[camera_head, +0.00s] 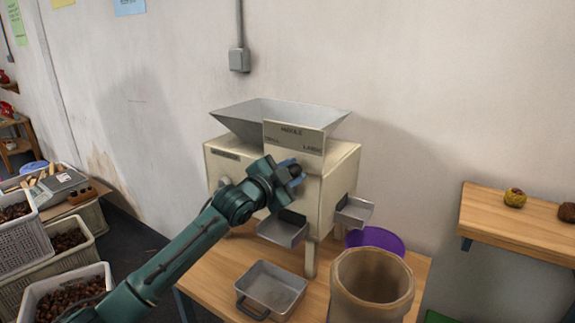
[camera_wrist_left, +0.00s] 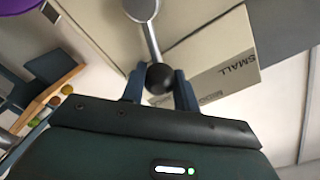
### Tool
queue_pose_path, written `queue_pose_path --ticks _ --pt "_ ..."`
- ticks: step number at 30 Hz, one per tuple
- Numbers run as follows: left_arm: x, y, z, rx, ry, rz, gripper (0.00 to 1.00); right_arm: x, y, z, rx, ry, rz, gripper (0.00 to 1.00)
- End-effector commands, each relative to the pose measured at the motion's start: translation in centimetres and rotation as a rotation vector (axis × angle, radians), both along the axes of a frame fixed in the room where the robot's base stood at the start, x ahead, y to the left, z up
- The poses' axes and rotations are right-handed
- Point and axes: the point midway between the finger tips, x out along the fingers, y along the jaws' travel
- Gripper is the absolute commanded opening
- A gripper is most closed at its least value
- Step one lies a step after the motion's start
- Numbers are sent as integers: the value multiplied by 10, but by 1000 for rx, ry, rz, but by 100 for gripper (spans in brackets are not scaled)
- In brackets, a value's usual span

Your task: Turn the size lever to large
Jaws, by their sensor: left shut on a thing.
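The cream sorting machine (camera_head: 338,192) stands on a wooden table. In the left wrist view, the plate (camera_wrist_left: 212,75) shows SMALL. The metal size lever (camera_wrist_left: 152,38) ends in a black ball knob (camera_wrist_left: 159,78). My left gripper (camera_head: 293,171) is at the machine's front, just below the plate. Its fingers (camera_wrist_left: 159,86) are shut on the knob. The lever is hidden behind the gripper in the head view. My right gripper is not in view.
Metal chutes (camera_head: 283,232) (camera_head: 355,212) stick out from the machine. A metal pan (camera_head: 271,288), a brown round container (camera_head: 371,290) and a purple bowl (camera_head: 376,239) are on the table. Crates of chestnuts (camera_head: 62,275) stand at the left, a wooden shelf (camera_head: 520,225) at the right.

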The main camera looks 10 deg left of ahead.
Motion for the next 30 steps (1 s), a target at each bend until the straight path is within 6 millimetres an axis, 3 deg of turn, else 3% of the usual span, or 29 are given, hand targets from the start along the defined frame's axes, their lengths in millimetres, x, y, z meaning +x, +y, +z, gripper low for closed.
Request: queue_pose_path --ticks 12,30 --pt "-3 -7 -9 208 -71 0 0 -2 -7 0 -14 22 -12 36" --pt "-4 -10 -12 251 -86 -1 0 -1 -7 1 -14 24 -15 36"
